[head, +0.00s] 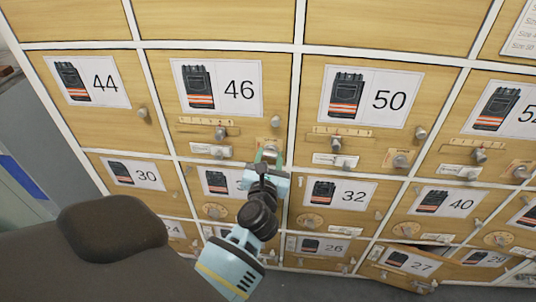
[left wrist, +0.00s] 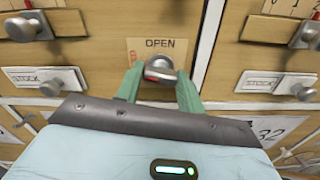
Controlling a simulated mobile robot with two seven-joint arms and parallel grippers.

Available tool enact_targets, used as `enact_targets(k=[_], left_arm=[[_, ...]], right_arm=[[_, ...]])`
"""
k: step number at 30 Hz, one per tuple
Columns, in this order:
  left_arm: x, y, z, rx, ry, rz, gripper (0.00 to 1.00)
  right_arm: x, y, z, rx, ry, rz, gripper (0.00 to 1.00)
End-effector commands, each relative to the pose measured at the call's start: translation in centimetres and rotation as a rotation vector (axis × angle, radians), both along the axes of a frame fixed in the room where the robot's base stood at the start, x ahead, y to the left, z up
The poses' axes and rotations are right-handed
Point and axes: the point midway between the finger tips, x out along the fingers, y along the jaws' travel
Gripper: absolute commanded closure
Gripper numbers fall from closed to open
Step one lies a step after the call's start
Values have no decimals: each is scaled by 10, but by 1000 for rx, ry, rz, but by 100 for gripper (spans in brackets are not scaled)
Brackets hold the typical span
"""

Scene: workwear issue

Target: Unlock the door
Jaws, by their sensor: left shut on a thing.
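The wooden locker door 46 (head: 165,72) stands closed in the upper middle of the head view. A metal turn knob (left wrist: 160,68) sits at its lower right corner, on a small plate whose top word reads OPEN; the lower word is mostly covered. My left gripper (head: 268,158) reaches up to this knob, and its green fingers (left wrist: 157,85) are shut on it from both sides. On the same door are a sliding latch (head: 220,132) under a numbered scale and a white STOCK strip (head: 211,151) with a small knob. My right gripper is not in view.
Door 50 (head: 420,82) to the right has similar latches and a knob (head: 401,161). Doors 30, 32 (head: 335,192) and 40 lie below. Door 27 (head: 408,262) at the lower right looks ajar.

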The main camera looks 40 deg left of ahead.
Motion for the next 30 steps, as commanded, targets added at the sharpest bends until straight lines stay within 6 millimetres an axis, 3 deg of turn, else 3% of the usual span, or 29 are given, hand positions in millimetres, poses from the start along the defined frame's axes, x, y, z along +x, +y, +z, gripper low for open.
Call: enact_targets(k=[14,30], left_arm=[[1,0,6,382,231,-1,85],[1,0,6,818,497,1,85]], right_arm=[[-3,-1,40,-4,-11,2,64],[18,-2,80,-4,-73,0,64]])
